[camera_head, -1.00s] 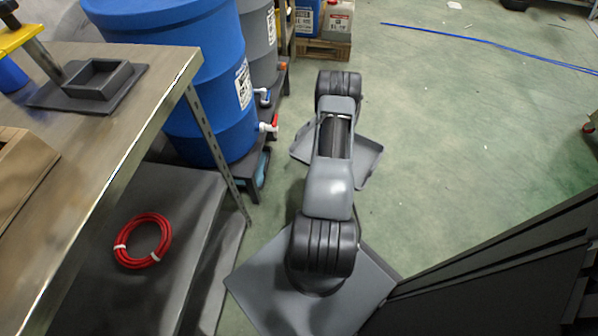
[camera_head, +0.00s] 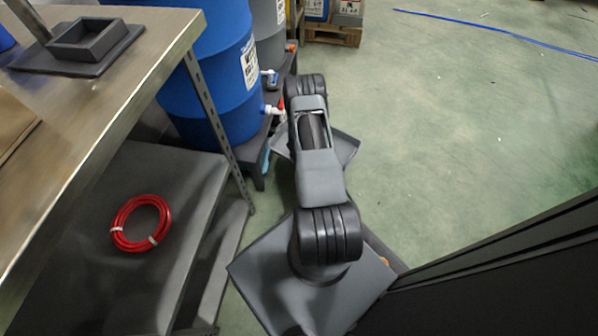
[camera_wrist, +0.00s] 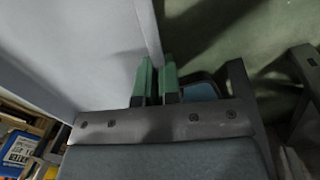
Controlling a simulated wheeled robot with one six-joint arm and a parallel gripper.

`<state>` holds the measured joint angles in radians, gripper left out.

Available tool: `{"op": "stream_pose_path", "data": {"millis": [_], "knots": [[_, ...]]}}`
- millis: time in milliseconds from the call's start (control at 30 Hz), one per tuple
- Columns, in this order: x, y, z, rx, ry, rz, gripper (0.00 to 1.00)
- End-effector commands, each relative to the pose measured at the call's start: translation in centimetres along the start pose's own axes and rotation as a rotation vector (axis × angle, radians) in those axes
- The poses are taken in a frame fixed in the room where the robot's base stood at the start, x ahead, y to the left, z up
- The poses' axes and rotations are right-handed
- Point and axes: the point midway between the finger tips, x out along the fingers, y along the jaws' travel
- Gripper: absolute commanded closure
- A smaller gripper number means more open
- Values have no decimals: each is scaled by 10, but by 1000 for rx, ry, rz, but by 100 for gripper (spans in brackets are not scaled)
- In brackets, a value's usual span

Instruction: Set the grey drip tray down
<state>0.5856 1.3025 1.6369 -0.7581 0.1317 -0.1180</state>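The grey drip tray (camera_head: 343,147) is beyond my forearm in the head view, close to the right of the blue barrel's stand. My arm hides its middle. In the wrist view the tray (camera_wrist: 75,45) fills the upper left as a pale grey surface with a raised edge. My gripper's green fingertips (camera_wrist: 156,82) stand close together on either side of that edge, so it is shut on the tray's rim. In the head view my gripper is hidden behind my arm. The tray's height above the floor is hard to tell.
Blue barrel (camera_head: 215,85) with taps (camera_head: 274,110) sits on a low dark stand (camera_head: 258,160) left of the tray. A metal bench (camera_head: 120,95) is at left, with a red hose coil (camera_head: 140,223) on its lower shelf. Open green floor (camera_head: 450,130) lies to the right.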

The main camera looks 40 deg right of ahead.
Motion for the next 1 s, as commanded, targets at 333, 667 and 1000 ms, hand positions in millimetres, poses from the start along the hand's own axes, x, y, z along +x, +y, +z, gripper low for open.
{"op": "stream_pose_path", "data": {"millis": [333, 667, 1000], "knots": [[14, -6, -12, -2, 2, 2, 100], [46, -11, -14, 0, 2, 1, 100], [48, -12, -13, 0, 1, 0, 95]]}}
